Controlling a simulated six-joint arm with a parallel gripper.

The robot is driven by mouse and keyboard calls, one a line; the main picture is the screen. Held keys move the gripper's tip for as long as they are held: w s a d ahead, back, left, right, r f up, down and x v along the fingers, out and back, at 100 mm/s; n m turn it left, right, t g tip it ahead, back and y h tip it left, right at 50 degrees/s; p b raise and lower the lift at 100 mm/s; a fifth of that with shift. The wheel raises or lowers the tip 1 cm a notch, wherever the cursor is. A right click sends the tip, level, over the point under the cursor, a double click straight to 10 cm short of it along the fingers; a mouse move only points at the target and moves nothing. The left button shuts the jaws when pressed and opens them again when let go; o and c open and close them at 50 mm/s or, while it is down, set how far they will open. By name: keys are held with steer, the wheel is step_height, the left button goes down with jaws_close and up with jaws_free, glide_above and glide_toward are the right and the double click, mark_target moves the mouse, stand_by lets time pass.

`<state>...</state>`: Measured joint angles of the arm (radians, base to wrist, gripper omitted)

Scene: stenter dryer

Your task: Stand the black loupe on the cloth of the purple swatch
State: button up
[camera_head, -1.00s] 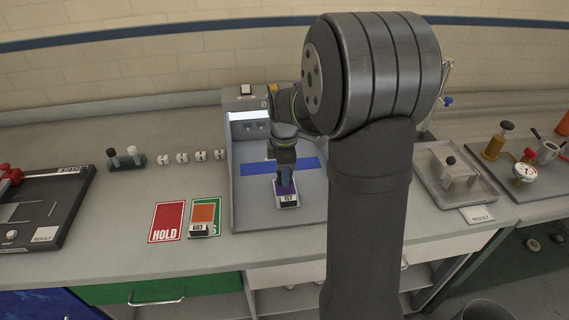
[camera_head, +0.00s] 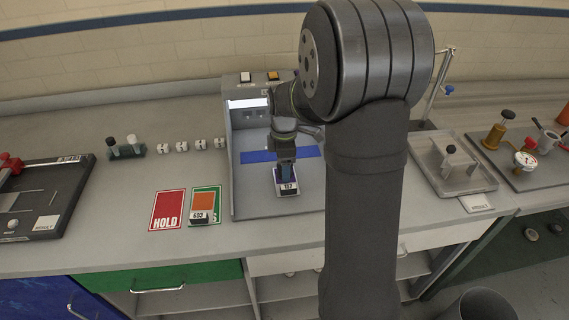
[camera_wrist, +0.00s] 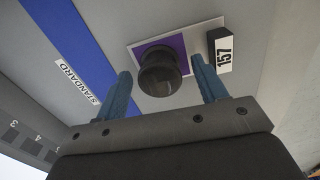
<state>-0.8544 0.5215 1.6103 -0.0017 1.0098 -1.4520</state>
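The black loupe (camera_wrist: 159,72) shows in the wrist view over the purple cloth (camera_wrist: 178,43) of the swatch labelled 157. It looks upright on the cloth, though its base is partly hidden by its own body. My gripper (camera_wrist: 162,70) has its two blue fingers on either side of the loupe, with a visible gap at each side. In the head view my gripper (camera_head: 287,174) points down over the purple swatch (camera_head: 288,190), which lies in the grey booth. There the gripper hides the loupe.
A blue strip marked STANDARD (camera_wrist: 80,84) lies beside the swatch. The booth's left wall (camera_head: 232,165) stands close by. An orange swatch (camera_head: 203,202) labelled 603 lies on a green card next to the red HOLD card (camera_head: 168,210). A grey tray (camera_head: 455,165) stands on the right.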

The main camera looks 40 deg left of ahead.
step_height(320, 180, up, 17)
steer(key=shift+r, duration=0.2)
stand_by(0.5)
step_height(320, 180, down, 17)
steer(key=shift+f, duration=0.2)
steer(key=shift+r, duration=0.55)
stand_by(0.3)
